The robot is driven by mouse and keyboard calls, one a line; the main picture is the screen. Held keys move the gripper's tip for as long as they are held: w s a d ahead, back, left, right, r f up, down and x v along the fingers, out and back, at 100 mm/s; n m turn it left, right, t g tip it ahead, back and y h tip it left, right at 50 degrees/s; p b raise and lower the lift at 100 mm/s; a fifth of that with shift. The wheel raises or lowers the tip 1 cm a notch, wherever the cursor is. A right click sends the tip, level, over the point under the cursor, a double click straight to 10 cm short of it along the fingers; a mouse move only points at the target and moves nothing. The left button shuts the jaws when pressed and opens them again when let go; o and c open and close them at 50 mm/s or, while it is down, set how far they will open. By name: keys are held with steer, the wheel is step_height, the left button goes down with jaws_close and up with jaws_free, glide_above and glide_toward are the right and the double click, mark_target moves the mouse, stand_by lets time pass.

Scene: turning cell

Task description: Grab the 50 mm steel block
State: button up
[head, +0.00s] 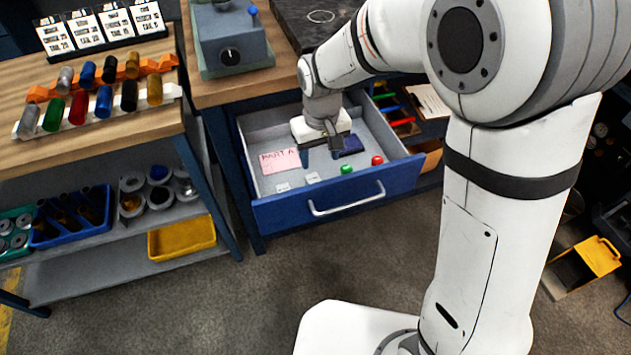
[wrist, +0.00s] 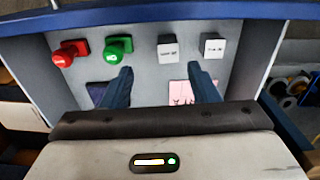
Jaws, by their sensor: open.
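An open blue drawer (head: 262,212) holds two small pale grey blocks with dark print too small to read. One pale block (head: 312,178) lies nearer the green piece, and it also shows in the wrist view (wrist: 168,50). The other pale block (head: 283,187) lies farther left, at the right in the wrist view (wrist: 212,47). I cannot tell which is the 50 mm steel block. My gripper (head: 320,155) is open and empty over the drawer, pointing down. In the wrist view its fingers (wrist: 160,72) are spread, with both pale blocks beyond the tips, toward the drawer front.
A green piece (head: 346,169) and a red piece (head: 377,160) lie in the drawer. A pink note (head: 280,161) and a dark blue item (head: 351,146) lie near my gripper. The drawer walls stand around them. A shelved bench (head: 100,148) stands at left.

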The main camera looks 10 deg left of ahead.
mark_target(313, 178)
steer(key=a+f, duration=0.1)
steer(key=f, duration=0.2)
steer(key=shift+a, duration=0.4)
step_height(313, 178, down, 7)
steer(key=shift+w+f+b, duration=0.15)
steer(key=shift+b, duration=0.5)
steer(key=shift+c, duration=0.5)
jaws_close()
